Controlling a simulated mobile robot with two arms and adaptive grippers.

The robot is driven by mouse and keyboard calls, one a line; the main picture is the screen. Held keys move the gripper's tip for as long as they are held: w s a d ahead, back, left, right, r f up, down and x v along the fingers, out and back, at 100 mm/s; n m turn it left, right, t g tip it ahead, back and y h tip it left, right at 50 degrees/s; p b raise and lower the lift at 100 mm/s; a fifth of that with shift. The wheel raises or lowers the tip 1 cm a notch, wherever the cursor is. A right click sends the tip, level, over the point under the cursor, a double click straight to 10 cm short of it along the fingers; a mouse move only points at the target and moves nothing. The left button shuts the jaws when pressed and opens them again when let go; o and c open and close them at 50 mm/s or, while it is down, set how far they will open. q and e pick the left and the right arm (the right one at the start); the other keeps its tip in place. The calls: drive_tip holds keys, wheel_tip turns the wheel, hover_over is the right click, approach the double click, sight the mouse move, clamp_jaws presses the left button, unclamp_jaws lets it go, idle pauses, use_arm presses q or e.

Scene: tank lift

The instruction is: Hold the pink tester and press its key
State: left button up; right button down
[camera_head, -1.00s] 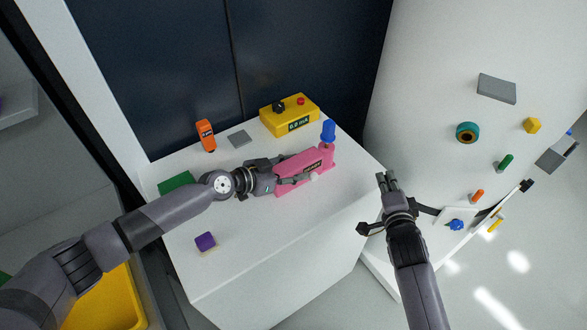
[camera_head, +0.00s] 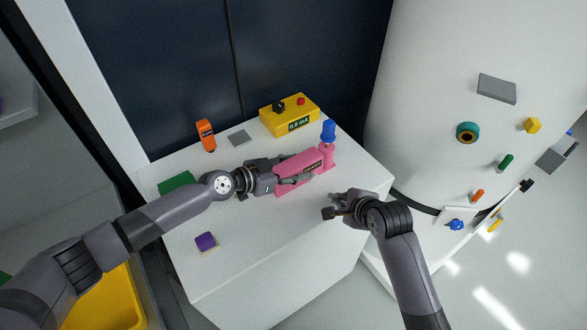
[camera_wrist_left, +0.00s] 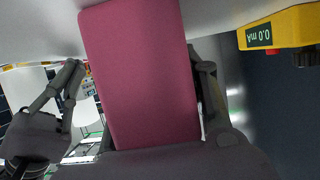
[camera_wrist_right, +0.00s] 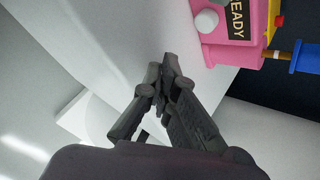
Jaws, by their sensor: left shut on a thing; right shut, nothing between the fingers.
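The pink tester (camera_head: 290,172) lies on the white worktop with a dark label and a blue-topped post (camera_head: 328,131) at its right end. My left gripper (camera_head: 292,179) is shut across its body, and the left wrist view shows the pink face (camera_wrist_left: 140,75) between the fingers. In the right wrist view the tester (camera_wrist_right: 245,55) shows a "READY" label and a round white key (camera_wrist_right: 207,20). My right gripper (camera_head: 338,200) is shut and empty, in front of the tester's right part. Its closed fingertips (camera_wrist_right: 166,65) are apart from the key.
A yellow meter (camera_head: 285,112) with a display stands behind the tester. A large white rounded body (camera_head: 430,90) rises at right.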

sight(323, 188)
drive_tip(key=shift+w+a, duration=0.65)
drive_tip(key=shift+w, duration=0.25)
drive_tip(key=shift+w+a, duration=0.65)
drive_tip(key=shift+w, duration=0.2)
drive_tip(key=shift+w+a, duration=0.25)
drive_tip(key=shift+w, duration=0.1)
drive_tip(key=shift+w+a, duration=0.25)
drive_tip(key=shift+w, duration=0.15)
idle(0.8)
drive_tip(key=shift+s, duration=0.1)
drive_tip(key=shift+s+d, duration=0.5)
drive_tip(key=shift+s, duration=0.2)
drive_tip(key=shift+s+d, duration=0.9)
drive_tip(key=shift+s, duration=0.35)
drive_tip(key=shift+s+d, duration=0.9)
drive_tip(key=shift+s, duration=0.3)
